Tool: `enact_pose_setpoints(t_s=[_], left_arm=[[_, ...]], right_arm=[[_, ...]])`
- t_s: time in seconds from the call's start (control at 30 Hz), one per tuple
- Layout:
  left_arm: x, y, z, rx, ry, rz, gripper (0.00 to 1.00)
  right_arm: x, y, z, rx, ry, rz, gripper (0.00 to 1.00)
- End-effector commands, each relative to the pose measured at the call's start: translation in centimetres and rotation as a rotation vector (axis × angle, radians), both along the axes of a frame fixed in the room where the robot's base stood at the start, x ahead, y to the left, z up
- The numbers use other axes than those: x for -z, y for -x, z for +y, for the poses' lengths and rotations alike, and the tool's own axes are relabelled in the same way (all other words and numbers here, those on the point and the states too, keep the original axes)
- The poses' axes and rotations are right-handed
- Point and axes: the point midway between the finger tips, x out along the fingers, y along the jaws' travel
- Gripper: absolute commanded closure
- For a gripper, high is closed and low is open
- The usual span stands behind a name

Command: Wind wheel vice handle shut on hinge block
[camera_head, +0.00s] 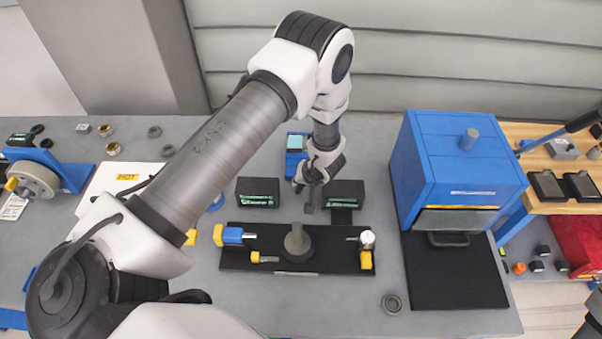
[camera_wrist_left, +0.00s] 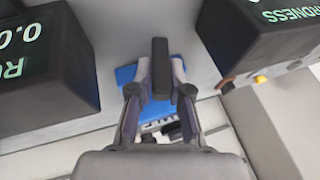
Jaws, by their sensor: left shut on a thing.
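My left gripper (camera_head: 311,190) is shut on a small dark bar (camera_head: 310,208), held above the grey bench behind the black fixture plate. The left wrist view shows the dark bar (camera_wrist_left: 160,62) upright between the fingertips. At the far left stands a blue frame (camera_head: 70,168) with a round grey wheel (camera_head: 33,180) and an orange knob. I cannot tell for certain whether this is the wheel vice, or whether the held bar is the hinge block.
The black plate (camera_head: 340,262) carries a grey round post (camera_head: 296,243), blue and yellow clamps and a dial. Two black display boxes (camera_head: 257,192) (camera_head: 345,193) flank the gripper. A blue oven (camera_head: 455,165) stands right. Loose rings lie at the back left. The front bench is partly clear.

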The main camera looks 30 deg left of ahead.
Motion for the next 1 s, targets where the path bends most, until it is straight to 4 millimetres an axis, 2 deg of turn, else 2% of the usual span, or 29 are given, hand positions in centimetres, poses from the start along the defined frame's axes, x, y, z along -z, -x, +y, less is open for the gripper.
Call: enact_pose_setpoints(t_s=[0.33, 0.83, 0.87, 0.93, 0.97, 1.0], left_arm=[[-0.08, -0.18, -0.02, -0.002, -0.131, 0.076, 1.0], [-0.24, -0.29, 0.05, -0.003, -0.151, 0.085, 1.0], [-0.25, -0.29, 0.05, -0.003, -0.151, 0.085, 0.79], [-0.24, -0.29, 0.05, -0.003, -0.151, 0.085, 0.54], [-0.23, -0.27, 0.03, -0.003, -0.151, 0.085, 0.49], [-0.2, -0.25, 0.02, -0.002, -0.151, 0.086, 0.49]], right_arm=[[0.12, -0.01, 0.0, 0.0, 0.0, 0.0, 0.6], [0.1, -0.02, 0.0, 0.0, 0.0, -0.001, 0.6], [0.09, -0.02, 0.0, 0.0, 0.0, -0.001, 0.6], [0.09, -0.02, 0.0, 0.0, 0.0, 0.0, 0.6], [0.09, -0.02, 0.0, 0.0, 0.0, 0.0, 0.6], [0.1, -0.02, 0.0, 0.0, 0.0, 0.0, 0.6]])
